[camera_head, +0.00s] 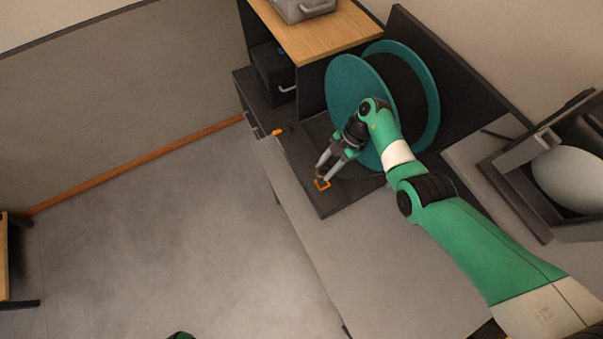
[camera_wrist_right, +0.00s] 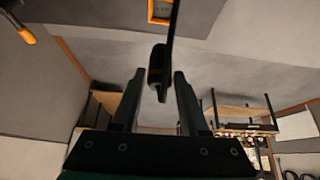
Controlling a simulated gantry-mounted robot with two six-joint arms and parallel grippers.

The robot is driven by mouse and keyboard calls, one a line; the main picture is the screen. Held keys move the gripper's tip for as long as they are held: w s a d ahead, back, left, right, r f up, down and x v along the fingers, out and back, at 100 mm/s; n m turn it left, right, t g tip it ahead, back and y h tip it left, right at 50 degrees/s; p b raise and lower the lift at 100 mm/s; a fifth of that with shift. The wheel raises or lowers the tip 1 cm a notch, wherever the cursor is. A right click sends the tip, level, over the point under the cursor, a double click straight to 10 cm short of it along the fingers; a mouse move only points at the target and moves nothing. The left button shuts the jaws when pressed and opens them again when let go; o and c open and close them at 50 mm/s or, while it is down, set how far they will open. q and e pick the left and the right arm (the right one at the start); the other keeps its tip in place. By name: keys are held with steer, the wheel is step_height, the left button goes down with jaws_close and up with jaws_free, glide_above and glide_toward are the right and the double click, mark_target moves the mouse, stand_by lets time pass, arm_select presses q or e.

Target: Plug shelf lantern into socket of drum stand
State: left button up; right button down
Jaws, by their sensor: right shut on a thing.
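My right gripper (camera_head: 321,171) is at the front of the dark drum stand (camera_head: 335,205), close above an orange-framed socket (camera_head: 322,184). Its fingers, in the right wrist view (camera_wrist_right: 158,75), are shut on a small dark plug (camera_wrist_right: 157,72) with a black cord running up from it. The orange frame also shows at the top of that view (camera_wrist_right: 160,12), apart from the plug in the picture. Whether plug and socket touch cannot be told. Which device the cord leads to is not visible, and I cannot identify the lantern surely. My left gripper is out of view.
A teal drum (camera_head: 360,100) stands right behind the gripper. A wooden-topped shelf (camera_head: 335,35) carries a grey box (camera_head: 300,8); a dark box (camera_head: 272,75) sits below. An orange-tipped piece (camera_head: 277,131) lies by the shelf's edge. Open floor (camera_head: 180,240) is at left.

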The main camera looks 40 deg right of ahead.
steer(key=f+b, duration=0.3)
steer(key=d+f+b, duration=0.1)
steer(key=f+b, duration=0.2)
steer(key=shift+w+d, duration=0.1)
steer(key=shift+d, duration=0.1)
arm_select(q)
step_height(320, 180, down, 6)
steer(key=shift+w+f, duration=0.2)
arm_select(e)
steer(key=shift+r, duration=0.1)
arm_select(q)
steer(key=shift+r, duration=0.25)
arm_select(e)
steer(key=shift+d, duration=0.15)
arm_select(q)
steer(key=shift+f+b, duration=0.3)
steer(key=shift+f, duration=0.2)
arm_select(e)
steer(key=shift+f, duration=0.9)
stand_by(0.3)
stand_by(0.5)
steer(key=shift+c, duration=1.7)
jaws_free()
